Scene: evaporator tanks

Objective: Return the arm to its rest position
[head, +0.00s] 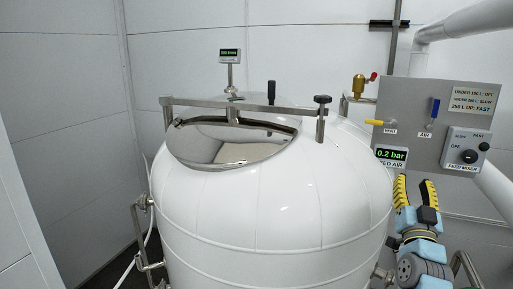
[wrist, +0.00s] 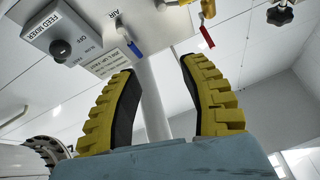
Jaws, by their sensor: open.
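My gripper (head: 414,190) has yellow and black ribbed fingers and a blue body. In the head view it stands at the lower right, fingers pointing up, in front of the tank's right side and below the grey control panel (head: 437,122). In the wrist view my gripper (wrist: 160,95) has its two fingers spread well apart with nothing held between them. A pale pipe (wrist: 150,85) shows behind the gap. The panel (wrist: 95,40) also shows beyond the fingertips in the wrist view, turned upside down.
A white tank (head: 270,215) with a steel lid (head: 230,145) under a clamp bar fills the middle. The panel has a yellow VENT handle (head: 374,122), a blue AIR handle (head: 434,108) and a FEED MIXER knob (head: 469,156). The feed air display (head: 391,155) reads 0.2 bar.

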